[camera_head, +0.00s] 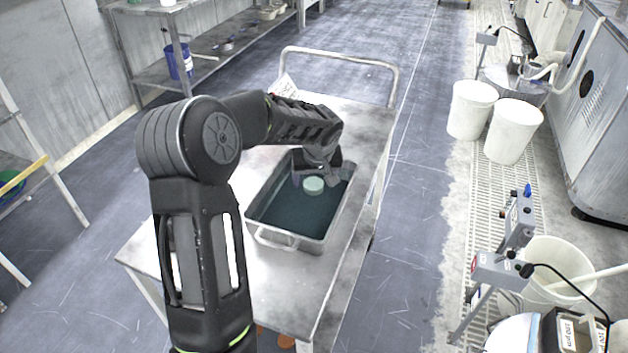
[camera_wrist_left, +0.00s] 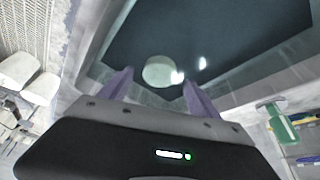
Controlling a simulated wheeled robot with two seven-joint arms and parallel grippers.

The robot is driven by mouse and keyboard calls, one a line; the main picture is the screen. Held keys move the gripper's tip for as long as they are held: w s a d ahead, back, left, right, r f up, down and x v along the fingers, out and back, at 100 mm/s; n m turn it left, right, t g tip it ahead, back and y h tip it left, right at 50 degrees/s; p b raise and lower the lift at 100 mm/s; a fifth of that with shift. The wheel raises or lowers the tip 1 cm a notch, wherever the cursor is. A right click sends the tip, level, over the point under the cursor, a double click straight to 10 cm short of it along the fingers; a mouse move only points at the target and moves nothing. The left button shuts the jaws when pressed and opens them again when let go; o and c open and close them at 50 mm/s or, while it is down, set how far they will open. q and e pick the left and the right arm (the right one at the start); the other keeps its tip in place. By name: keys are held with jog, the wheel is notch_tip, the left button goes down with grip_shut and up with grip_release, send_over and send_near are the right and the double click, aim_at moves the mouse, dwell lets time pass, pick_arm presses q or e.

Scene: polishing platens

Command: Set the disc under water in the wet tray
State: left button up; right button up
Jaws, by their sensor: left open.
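The wet tray (camera_head: 262,236) is a grey rectangular tub of dark water on a metal cart. The disc (camera_head: 313,185) is pale green and round, and lies in the tray toward its far end. It also shows in the left wrist view (camera_wrist_left: 158,71), just beyond the fingertips. I cannot tell its exact depth in the water. My left gripper (camera_head: 320,178) is over the far end of the tray, close to the disc. In the left wrist view its two purple fingers (camera_wrist_left: 156,88) are spread apart with nothing between them. My right gripper is not in view.
White buckets (camera_head: 472,108) stand on the floor to the right. A green bottle (camera_wrist_left: 281,128) shows in the left wrist view.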

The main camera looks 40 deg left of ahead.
pick_arm(q)
jog(key=v, duration=1)
jog(key=shift+d+r+b, duration=0.15)
jog(key=shift+r+b, duration=0.2)
jog(key=shift+b, duration=0.05)
jog(key=shift+s+f, duration=0.1)
dwell(2.9)
